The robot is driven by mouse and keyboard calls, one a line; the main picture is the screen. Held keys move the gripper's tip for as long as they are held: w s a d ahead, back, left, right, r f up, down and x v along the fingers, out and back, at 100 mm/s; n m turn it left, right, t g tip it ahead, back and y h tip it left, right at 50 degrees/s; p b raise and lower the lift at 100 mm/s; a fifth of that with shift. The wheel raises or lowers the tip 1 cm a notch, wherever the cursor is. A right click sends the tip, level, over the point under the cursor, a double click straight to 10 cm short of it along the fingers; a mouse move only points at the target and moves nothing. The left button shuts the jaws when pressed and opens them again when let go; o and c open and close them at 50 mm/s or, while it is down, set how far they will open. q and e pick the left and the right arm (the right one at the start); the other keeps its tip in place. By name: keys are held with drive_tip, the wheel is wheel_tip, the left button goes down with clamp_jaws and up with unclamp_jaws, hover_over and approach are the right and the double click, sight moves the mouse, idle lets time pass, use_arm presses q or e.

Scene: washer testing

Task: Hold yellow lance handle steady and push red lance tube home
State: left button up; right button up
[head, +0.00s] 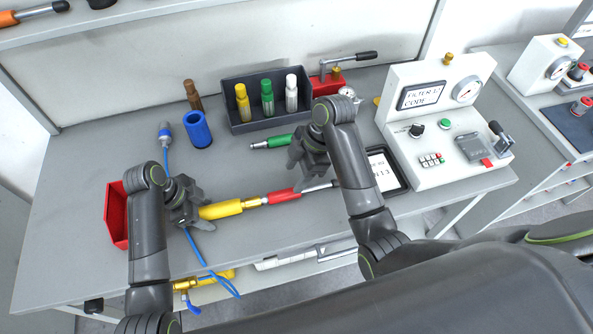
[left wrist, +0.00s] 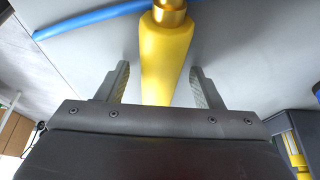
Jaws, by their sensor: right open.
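The yellow lance handle (head: 222,210) lies on the grey bench and also shows in the left wrist view (left wrist: 167,55). The red lance tube (head: 284,196) lies in line with its right end, with a brass fitting (head: 252,202) between them. I cannot tell how deeply the tube is seated. My left gripper (head: 190,210) is at the handle's left end. In the left wrist view its fingers stand on both sides of the handle, apart from it. My right gripper (head: 298,163) is open above the bench, just beyond the red tube, and appears empty.
A test panel (head: 437,120) is at right. A blue hose (head: 195,248) hangs over the front edge.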

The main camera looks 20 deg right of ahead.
use_arm(q)
drive_tip(key=v, duration=0.7)
drive_tip(key=shift+a+r, duration=0.1)
drive_tip(key=shift+r, duration=0.1)
